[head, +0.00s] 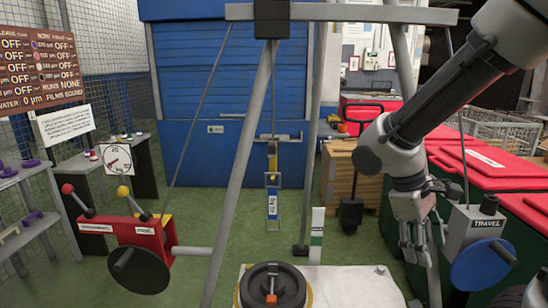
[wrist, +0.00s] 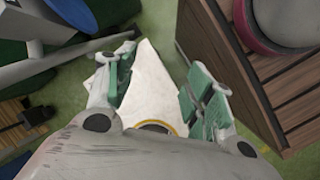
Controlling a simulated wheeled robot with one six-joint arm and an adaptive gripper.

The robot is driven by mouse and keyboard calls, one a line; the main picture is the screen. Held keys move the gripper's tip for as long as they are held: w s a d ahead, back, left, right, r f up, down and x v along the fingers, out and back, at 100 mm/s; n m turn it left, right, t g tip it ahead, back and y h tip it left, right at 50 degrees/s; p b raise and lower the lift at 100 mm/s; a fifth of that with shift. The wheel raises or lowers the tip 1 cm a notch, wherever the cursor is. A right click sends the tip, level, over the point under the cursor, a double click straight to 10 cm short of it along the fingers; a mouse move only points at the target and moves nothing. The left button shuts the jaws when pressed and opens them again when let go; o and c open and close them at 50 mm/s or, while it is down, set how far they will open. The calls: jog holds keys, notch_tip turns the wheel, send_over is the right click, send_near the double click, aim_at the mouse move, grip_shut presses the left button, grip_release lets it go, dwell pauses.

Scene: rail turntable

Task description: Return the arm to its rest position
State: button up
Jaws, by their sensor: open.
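My arm comes in from the upper right of the head view and bends down at the elbow. My gripper (head: 418,246) hangs at its lower end, fingers pointing down, left of the travel stand (head: 480,228). In the wrist view my gripper (wrist: 160,88) shows green-padded fingers spread apart with nothing held between them. Beyond the fingers lies a white surface (wrist: 153,75). The part of a ring at the bottom is mostly hidden by my gripper.
A white table (head: 345,285) bears a dark turntable (head: 272,288) at the bottom middle. A red control box (head: 135,238) with levers is left. Red-topped bins (head: 480,165) stand right. Green floor is clear at the left middle.

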jog(key=s+d+r+m+t+y, duration=0.2)
jog(key=r+m+t, duration=0.1)
jog(key=r+m, duration=0.1)
jog(key=s+d+r+m+t+y, duration=0.2)
jog(key=s+d+r+m, duration=0.1)
jog(key=r, duration=0.4)
jog(key=shift+d+m+t, duration=0.25)
jog(key=shift+m+t, duration=0.15)
